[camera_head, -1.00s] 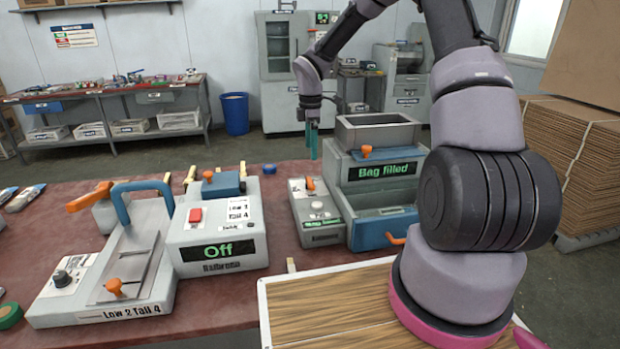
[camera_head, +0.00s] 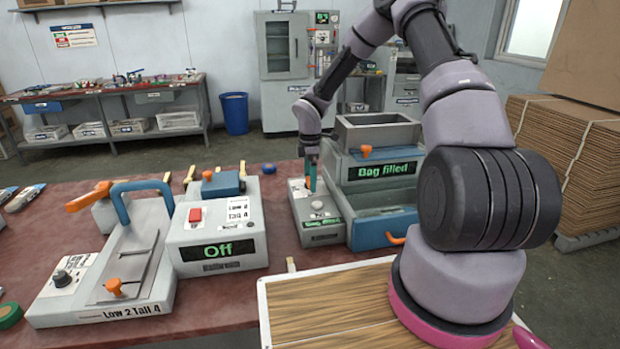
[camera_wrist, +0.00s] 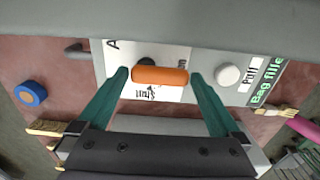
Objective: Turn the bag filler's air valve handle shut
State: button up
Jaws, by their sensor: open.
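The bag filler (camera_head: 385,210) is a grey and blue machine with a "Bag filled" display. Its grey control box (camera_head: 320,228) stands on its left side and carries an orange air valve handle, partly hidden by my gripper in the head view. In the wrist view the orange handle (camera_wrist: 160,76) lies crosswise over a label reading "Shut", with a white round knob (camera_wrist: 228,75) to its right. My gripper (camera_wrist: 160,78) is open, its teal fingers on either side of the handle's two ends with small gaps. In the head view my gripper (camera_head: 312,180) points down over the box.

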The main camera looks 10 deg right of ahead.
jog(key=c, duration=1)
jog(key=shift+m, duration=0.3)
jog(key=m, duration=0.2)
jog(key=a+m, duration=0.1)
jog(key=m, duration=0.1)
jog(key=shift+w, duration=0.1)
jog(key=m, duration=0.5)
jog(key=shift+w+a, duration=0.25)
jog(key=shift+a, duration=0.05)
jog(key=m, duration=0.4)
jog(key=shift+w+a, duration=0.2)
jog(key=shift+w, duration=0.15)
jog(key=shift+w+m, duration=0.15)
jog(key=shift+m, duration=0.9)
jog(key=shift+w+m, duration=0.15)
jog(key=shift+m, duration=0.9)
